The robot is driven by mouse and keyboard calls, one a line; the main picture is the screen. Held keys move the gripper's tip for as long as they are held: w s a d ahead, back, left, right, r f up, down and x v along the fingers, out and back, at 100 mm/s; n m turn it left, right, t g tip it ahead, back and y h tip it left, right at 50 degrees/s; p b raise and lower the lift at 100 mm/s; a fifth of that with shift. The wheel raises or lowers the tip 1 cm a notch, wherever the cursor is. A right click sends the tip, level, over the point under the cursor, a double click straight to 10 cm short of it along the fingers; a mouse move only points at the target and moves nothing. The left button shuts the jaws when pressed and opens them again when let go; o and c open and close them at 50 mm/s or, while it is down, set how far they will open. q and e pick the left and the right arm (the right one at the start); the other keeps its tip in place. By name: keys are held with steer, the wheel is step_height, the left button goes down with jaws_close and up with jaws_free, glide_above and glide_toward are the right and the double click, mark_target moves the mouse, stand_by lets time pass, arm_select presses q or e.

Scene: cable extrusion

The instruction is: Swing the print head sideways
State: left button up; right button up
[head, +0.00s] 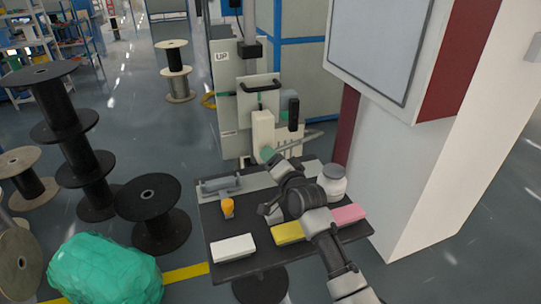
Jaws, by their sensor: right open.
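The printing unit (262,130) stands beyond the dark table, an upright pale machine with a black handle (262,84) across its upper part and a cream block below it. Which part is the print head is hard to tell. My right arm reaches in from the lower right over the table. My right gripper (270,158) is open, close in front of the cream block's lower end in the picture. Its fingers are small, and whether they touch the machine cannot be told. My left gripper is out of view.
The dark table (225,272) holds a white box (233,248), an orange item (227,207), a yellow block (287,233), a pink block (348,215) and a white jar (332,182). Cable spools (150,205) and a green bag (105,272) are left. A white pillar (425,190) stands right.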

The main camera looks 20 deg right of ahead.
steer(key=shift+w+a, duration=0.1)
steer(key=shift+w, duration=0.9)
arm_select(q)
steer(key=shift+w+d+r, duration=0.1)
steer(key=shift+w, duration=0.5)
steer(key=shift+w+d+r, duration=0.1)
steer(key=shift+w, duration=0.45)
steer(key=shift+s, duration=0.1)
arm_select(e)
steer(key=c, duration=0.4)
jaws_close()
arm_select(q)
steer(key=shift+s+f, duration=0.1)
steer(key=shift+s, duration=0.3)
